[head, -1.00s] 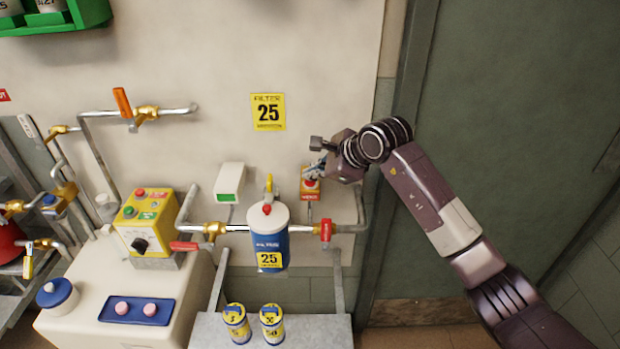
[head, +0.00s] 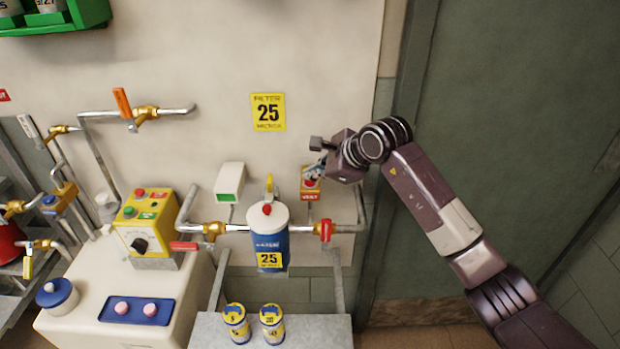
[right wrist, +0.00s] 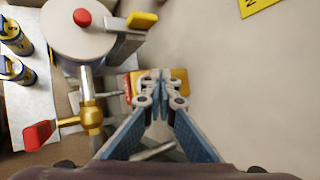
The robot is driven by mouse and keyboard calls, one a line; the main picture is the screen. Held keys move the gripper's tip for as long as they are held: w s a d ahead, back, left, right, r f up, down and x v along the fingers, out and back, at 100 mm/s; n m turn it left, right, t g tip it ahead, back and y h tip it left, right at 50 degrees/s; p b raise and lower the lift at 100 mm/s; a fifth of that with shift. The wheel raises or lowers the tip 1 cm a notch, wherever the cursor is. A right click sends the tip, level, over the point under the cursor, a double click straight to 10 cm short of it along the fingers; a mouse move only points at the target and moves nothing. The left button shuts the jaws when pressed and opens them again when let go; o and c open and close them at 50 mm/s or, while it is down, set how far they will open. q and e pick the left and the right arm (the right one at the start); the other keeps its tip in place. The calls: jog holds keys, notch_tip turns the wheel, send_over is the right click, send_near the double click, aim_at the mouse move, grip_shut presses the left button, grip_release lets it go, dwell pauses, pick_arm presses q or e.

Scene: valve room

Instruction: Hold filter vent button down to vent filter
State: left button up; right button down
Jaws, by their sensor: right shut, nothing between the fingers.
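The vent button box (head: 310,194), small with a yellow-orange face and a red label, is on the wall right of the filter. It also shows in the right wrist view (right wrist: 180,77), behind the fingertips. My right gripper (head: 315,176) is shut and empty, with its fingertips over the button on the box. The button is mostly hidden; I cannot tell whether it is pressed in. In the right wrist view the closed fingertips (right wrist: 161,82) overlap the box face. The filter housing (head: 268,245) is blue with a white lid and a "25" label. My left gripper is not in view.
A red-handled valve (head: 326,230) is on the pipe below the box. A white gauge box (head: 230,182) is on the wall to the left. Two filter cans (head: 236,325) stand on the bench below. A yellow control box (head: 146,222) is further left.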

aim_at(312, 182)
dwell(0.6)
jog(key=shift+r+p, duration=0.45)
jog(key=shift+r, duration=0.55)
jog(key=shift+r+p, duration=1.15)
jog(key=shift+r, duration=1.35)
